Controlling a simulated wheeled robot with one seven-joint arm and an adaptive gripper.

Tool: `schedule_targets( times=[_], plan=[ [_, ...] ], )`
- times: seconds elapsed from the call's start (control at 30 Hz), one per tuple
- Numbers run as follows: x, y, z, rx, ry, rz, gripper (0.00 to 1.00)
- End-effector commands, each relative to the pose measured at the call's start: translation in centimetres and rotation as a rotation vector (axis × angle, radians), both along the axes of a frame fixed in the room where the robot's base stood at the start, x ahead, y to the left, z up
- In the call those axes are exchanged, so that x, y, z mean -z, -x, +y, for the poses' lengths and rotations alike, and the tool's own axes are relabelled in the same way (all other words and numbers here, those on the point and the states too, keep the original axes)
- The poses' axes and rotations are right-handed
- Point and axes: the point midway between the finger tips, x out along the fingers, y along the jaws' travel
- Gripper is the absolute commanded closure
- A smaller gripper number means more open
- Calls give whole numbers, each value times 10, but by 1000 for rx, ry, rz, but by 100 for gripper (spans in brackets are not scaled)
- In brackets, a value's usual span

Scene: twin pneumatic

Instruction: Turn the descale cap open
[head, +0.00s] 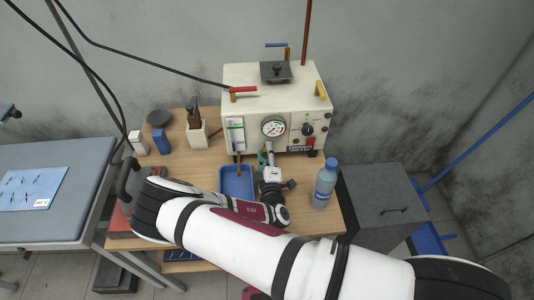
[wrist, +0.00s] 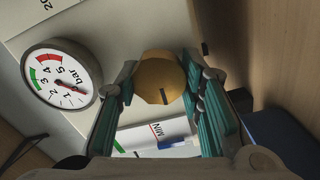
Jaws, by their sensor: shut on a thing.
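The descale cap (wrist: 158,70) is a round brass-coloured disc with a short dark mark near its lower edge, set on the pale front panel in the wrist view. My gripper (wrist: 160,82) has its teal-padded fingers on either side of the cap and is shut on it. In the head view my gripper (head: 266,157) is low at the front of the cream machine (head: 290,97), below its dial gauge (head: 273,128). The cap cannot be made out there.
The gauge (wrist: 61,76) is left of my fingers in the wrist view, with a level window (wrist: 155,137) marked MIN below. On the wooden table are a blue tray (head: 237,180), a bottle (head: 324,184) and a white holder (head: 197,137). A grey cabinet (head: 378,200) stands at right.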

Motion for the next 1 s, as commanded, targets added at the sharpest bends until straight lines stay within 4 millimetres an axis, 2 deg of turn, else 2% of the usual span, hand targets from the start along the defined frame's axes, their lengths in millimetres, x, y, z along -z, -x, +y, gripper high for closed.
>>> schedule_targets(
  times=[1.0],
  plan=[
    [5, -1, 0, -2, 966, 3, 93]
  ],
)
